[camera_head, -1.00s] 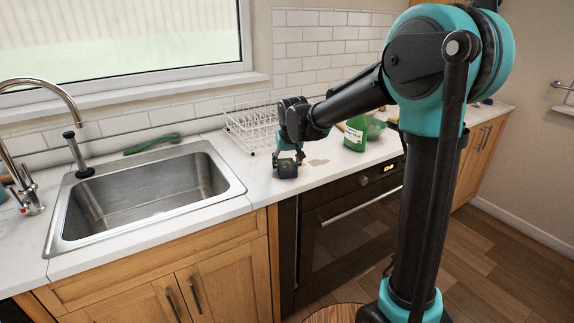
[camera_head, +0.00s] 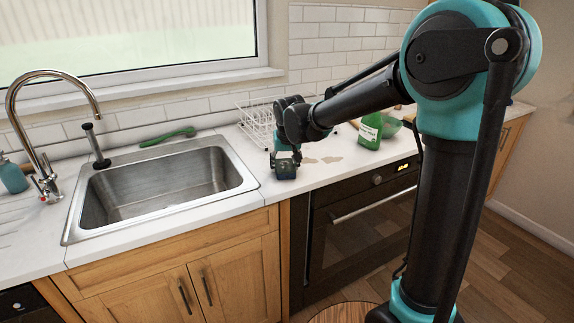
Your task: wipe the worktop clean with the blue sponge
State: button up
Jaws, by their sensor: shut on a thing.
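The white worktop (camera_head: 268,188) runs along the wall on both sides of the sink. Beige-brown smears (camera_head: 325,160) lie on it just right of my gripper. My gripper (camera_head: 285,168) is low over the worktop, right of the sink and above the oven's left side. It is shut on a dark bluish block, which I take to be the blue sponge (camera_head: 285,173). The block is at or very near the worktop surface; I cannot tell if it touches. The gripper partly hides the block and the worktop behind it.
A steel sink (camera_head: 165,185) with a tall tap (camera_head: 45,140) is to the left. A green brush (camera_head: 168,137) lies behind it. A white wire rack (camera_head: 256,125) stands behind my gripper.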

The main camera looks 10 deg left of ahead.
aim_at(293, 164)
jog(key=shift+d, duration=0.1)
jog(key=shift+w+d, duration=0.55)
jog(key=shift+d, duration=0.25)
jog(key=shift+w+d, duration=0.6)
jog(key=shift+d, duration=0.25)
jog(key=shift+w+d, duration=0.55)
jog(key=shift+d, duration=0.25)
jog(key=shift+s+a, duration=0.45)
jog(key=shift+a, duration=0.2)
jog(key=shift+s+a, duration=0.45)
jog(key=shift+a, duration=0.2)
jog(key=shift+w, duration=0.1)
jog(key=shift+w+d+f, duration=0.1)
jog(key=shift+w+d, duration=0.4)
jog(key=shift+w, duration=0.4)
jog(key=shift+w+d+r, duration=0.1)
jog(key=shift+w+d, duration=0.35)
jog(key=shift+w, duration=0.5)
jog(key=shift+w+d+f, duration=0.1)
jog(key=shift+w+d, duration=0.4)
jog(key=shift+w, duration=0.4)
